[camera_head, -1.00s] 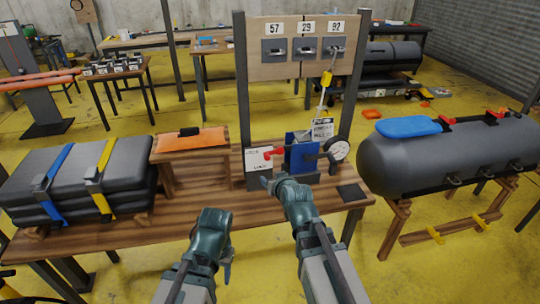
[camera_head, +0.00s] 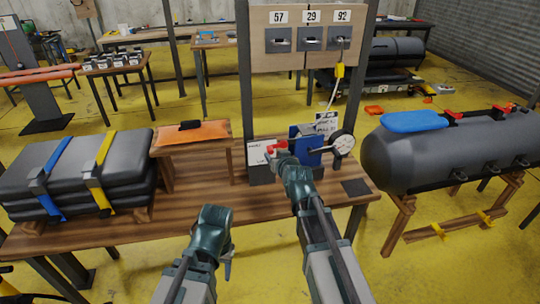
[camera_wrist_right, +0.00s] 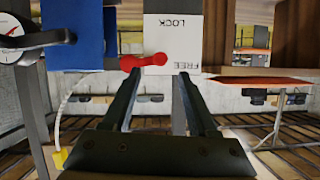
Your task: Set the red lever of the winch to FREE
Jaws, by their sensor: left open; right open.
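The winch (camera_head: 307,148) stands on the wooden bench, with a blue body, a gauge and a white label plate (camera_head: 260,154) at its left. Its red lever (camera_head: 276,146) is partly hidden by my right gripper (camera_head: 286,161). In the right wrist view the picture is upside down; the red lever (camera_wrist_right: 145,62) lies about level across the label plate (camera_wrist_right: 173,35), between the words FREE and LOCK. The open right fingers (camera_wrist_right: 160,76) point at the lever, with its knob between and just beyond their tips. My left gripper (camera_head: 213,216) is open and empty at the bench's front edge.
Grey folded boats with blue and yellow straps (camera_head: 75,170) lie at the bench's left. An orange pad (camera_head: 190,138) rests on a wooden stand. A panel with numbers (camera_head: 308,40) rises behind the winch. A grey inflatable tube (camera_head: 450,155) stands on trestles at right.

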